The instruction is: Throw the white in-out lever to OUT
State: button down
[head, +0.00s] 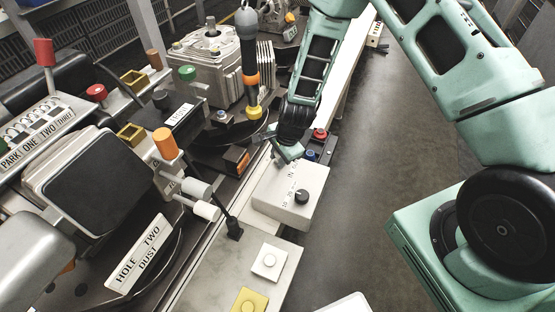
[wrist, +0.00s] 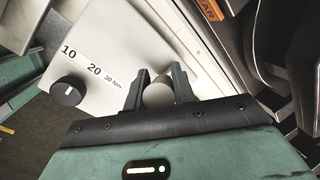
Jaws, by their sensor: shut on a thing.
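My gripper (wrist: 160,76) is shut on a pale, rounded lever grip (wrist: 158,95) in the wrist view, one dark finger on each side of it. I take this grip for the white in-out lever. In the head view my gripper (head: 286,150) is small, at the far end of the pale dial box. The held grip cannot be made out there. No IN or OUT mark on this lever is readable, so its setting cannot be told.
The pale box (head: 278,204) carries a black dial (head: 301,196), marked 10, 20 and 30 Nm in the wrist view. Red (head: 320,134) and blue buttons stand just beyond it. Two pale cylinders (head: 207,211) on rods stick out to the left. Open floor (head: 410,150) lies right.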

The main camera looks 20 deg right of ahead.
jog(key=shift+w+d+r+g+y, duration=0.25)
jog(key=shift+w+d+g+y, duration=0.4)
jog(key=shift+g+y, duration=0.2)
jog(key=shift+w+d+m+g+y+b, duration=0.3)
jog(key=shift+w+d+g+y+b, duration=0.3)
jog(key=shift+g+y+b, duration=0.3)
jog(key=y+b, duration=0.1)
jog(key=w+d+g+y+b, duration=0.1)
jog(key=g+y+b, duration=0.1)
jog(key=shift+w+d+f+m+g, duration=0.2)
jog(key=shift+w+d+m+g, duration=0.05)
jog(key=shift+m, duration=0.05)
jog(key=shift+w+d+g+y+b, duration=0.3)
jog(key=shift+g+y+b, duration=0.25)
jog(key=shift+b, duration=0.4)
jog(key=c, duration=1.2)
grip_release()
jog(key=shift+o, duration=0.2)
